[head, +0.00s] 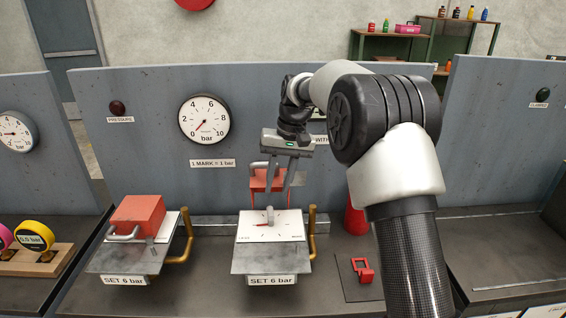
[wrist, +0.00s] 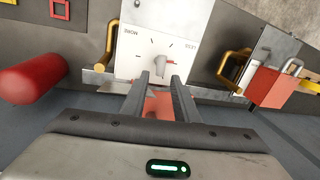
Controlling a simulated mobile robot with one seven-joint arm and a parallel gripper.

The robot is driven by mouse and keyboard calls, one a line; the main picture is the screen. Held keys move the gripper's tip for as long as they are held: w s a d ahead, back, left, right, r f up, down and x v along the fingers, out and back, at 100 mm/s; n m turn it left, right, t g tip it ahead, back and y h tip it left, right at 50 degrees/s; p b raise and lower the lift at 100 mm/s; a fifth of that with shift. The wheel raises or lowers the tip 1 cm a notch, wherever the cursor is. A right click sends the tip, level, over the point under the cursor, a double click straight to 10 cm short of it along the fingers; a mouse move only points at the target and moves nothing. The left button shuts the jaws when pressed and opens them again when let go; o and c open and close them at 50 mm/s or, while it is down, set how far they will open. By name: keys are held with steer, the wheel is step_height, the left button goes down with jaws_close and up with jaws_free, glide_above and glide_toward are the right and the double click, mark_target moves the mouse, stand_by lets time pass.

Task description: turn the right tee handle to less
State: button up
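The right tee handle (head: 270,216) is a small grey grip on a white dial plate (head: 290,229) with tick marks and a red mark on it. In the wrist view the tee handle (wrist: 160,66) stands on the plate (wrist: 130,65), between the words MORE and LESS, with LESS on the right there. My gripper (head: 279,190) is above and behind the plate in the head view. Its fingers (wrist: 160,76) are apart, with the handle just beyond and between their tips. I cannot tell whether they touch it. The red cover (head: 262,181) stands raised behind the plate.
A left station has a shut red cover (head: 137,216). A gauge (head: 204,120) hangs on the back panel, its needle near 0. A red clip (head: 362,270) and red cylinder (head: 355,220) are to the right.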

step_height(320, 180, up, 7)
steer(key=d, duration=0.1)
steer(key=shift+w+d, duration=0.15)
steer(key=shift+d, duration=0.1)
